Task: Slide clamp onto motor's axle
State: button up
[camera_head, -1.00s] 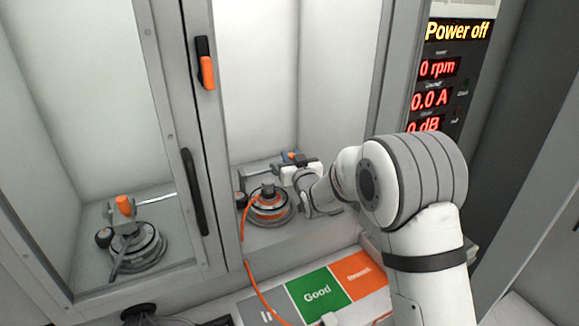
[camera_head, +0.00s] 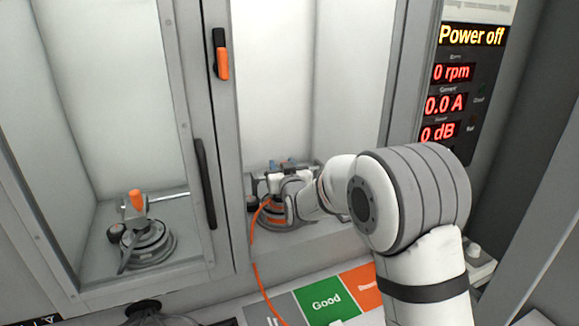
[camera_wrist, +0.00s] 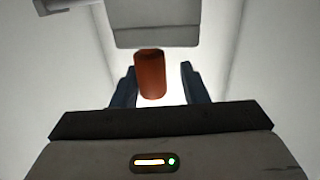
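The motor (camera_head: 277,217), round with an orange band, sits in the right bay of the cabinet, partly hidden by my arm. My gripper (camera_head: 268,181) is above and close against the motor's top; it covers the axle and most of the clamp in the head view. In the wrist view an orange-red cylinder (camera_wrist: 151,75), apparently the clamp's handle, stands between the two dark fingers of my gripper (camera_wrist: 159,85). The fingers are apart, with a clear gap at the right of the cylinder. A grey block (camera_wrist: 155,25) shows just above it.
An orange cable (camera_head: 254,250) runs from the motor down to the front. A similar fixture (camera_head: 146,240) with an orange handle stands in the left bay. The door frame with a black handle (camera_head: 205,183) separates the bays. The panel reads Power off (camera_head: 471,36).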

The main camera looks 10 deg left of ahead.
jog(key=shift+o, duration=0.4)
jog(key=shift+d, duration=0.1)
jog(key=b+v, duration=0.1)
jog(key=v, duration=0.6)
jog(key=shift+s+d+b, duration=0.2)
jog(key=shift+s+b, duration=0.15)
jog(key=shift+d, duration=0.1)
